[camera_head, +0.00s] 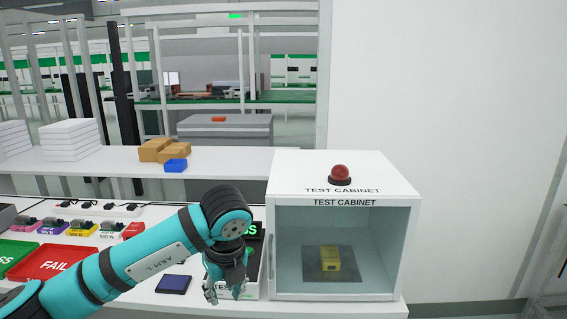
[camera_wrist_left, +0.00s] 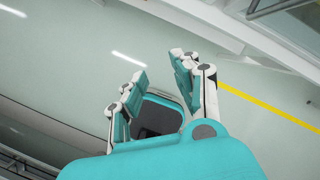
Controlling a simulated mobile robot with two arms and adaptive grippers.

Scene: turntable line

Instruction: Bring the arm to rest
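My left arm comes in from the left in the head view, bent at the elbow. Its gripper (camera_head: 226,292) points down at the table's front part, just left of the test cabinet (camera_head: 393,285). In the left wrist view the fingers (camera_wrist_left: 158,68) stand apart with nothing between them, and floor shows beyond. My right gripper is in neither view.
The white cabinet has a red button (camera_head: 340,172) on top and a yellow device (camera_head: 330,259) inside on a dark plate. A red FAIL tray (camera_head: 68,263), several coloured devices and a dark flat device (camera_head: 174,284) lie left.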

